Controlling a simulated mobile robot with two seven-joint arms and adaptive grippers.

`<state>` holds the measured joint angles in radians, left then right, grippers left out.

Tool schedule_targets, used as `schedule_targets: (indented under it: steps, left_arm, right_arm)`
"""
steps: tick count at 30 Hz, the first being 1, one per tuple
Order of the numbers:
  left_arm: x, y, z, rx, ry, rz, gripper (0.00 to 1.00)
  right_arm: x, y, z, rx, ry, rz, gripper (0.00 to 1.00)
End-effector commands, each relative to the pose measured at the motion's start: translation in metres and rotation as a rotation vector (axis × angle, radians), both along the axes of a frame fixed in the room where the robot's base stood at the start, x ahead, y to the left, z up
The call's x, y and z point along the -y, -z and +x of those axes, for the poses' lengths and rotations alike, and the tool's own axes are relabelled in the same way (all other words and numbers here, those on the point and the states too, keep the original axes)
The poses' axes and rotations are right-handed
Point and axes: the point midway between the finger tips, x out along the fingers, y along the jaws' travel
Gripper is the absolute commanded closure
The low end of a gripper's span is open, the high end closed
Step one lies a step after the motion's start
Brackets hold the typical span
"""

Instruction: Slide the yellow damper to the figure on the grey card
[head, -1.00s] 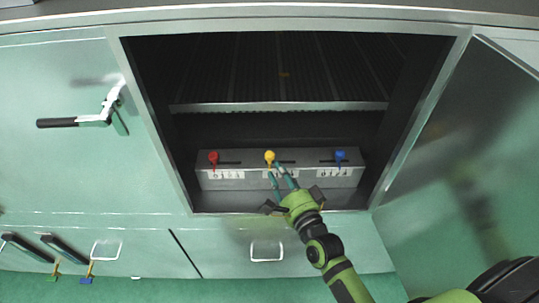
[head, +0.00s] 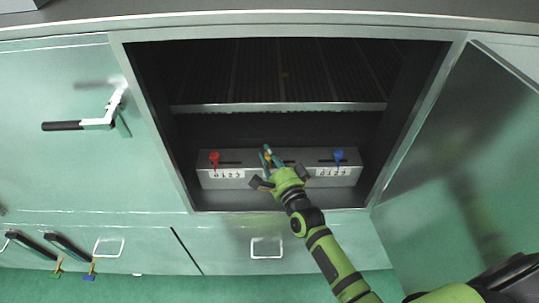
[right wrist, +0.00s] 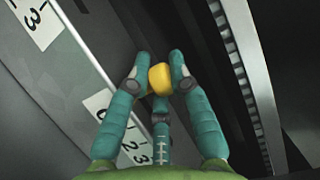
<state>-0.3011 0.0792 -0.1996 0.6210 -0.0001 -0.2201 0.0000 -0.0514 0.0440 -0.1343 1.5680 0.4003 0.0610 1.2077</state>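The yellow damper (right wrist: 160,79) is the middle of three knobs on a grey slotted block (head: 231,182) low inside the open cabinet. In the head view it is largely hidden by my right gripper (head: 268,152). In the right wrist view my right gripper (right wrist: 160,65) has its fingertips on both sides of the yellow knob, apparently touching it. A white number strip (right wrist: 118,130) with figures such as 2 and 3 runs beside it. I see no readable grey card. My left gripper is not in view.
A red knob (head: 214,157) and a blue knob (head: 338,156) stand on the same block, left and right. A ribbed shelf edge (head: 280,106) runs above the block. The cabinet door (head: 450,150) stands open at right.

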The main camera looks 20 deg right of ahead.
Motion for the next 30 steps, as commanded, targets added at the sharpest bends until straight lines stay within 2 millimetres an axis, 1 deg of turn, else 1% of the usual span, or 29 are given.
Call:
schedule_targets:
  steps: [5,11,18,19,26,30]
  left_arm:
    - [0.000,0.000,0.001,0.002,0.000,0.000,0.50]
    - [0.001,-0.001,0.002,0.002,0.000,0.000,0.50]
    - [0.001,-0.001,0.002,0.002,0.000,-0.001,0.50]
    - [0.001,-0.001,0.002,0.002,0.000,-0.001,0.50]
    - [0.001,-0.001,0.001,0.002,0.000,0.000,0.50]
    - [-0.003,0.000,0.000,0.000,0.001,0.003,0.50]
  right_arm:
    - [0.001,-0.002,0.000,0.004,0.000,0.000,1.00]
    - [0.020,-0.002,-0.005,0.005,0.000,-0.001,1.00]
    - [0.020,-0.003,-0.005,0.007,0.001,0.002,1.00]
    - [0.020,-0.003,-0.005,0.008,0.001,0.002,0.70]
    - [0.019,-0.002,-0.005,0.005,0.001,0.002,0.70]
    - [0.019,-0.001,-0.008,0.003,0.000,0.001,0.70]
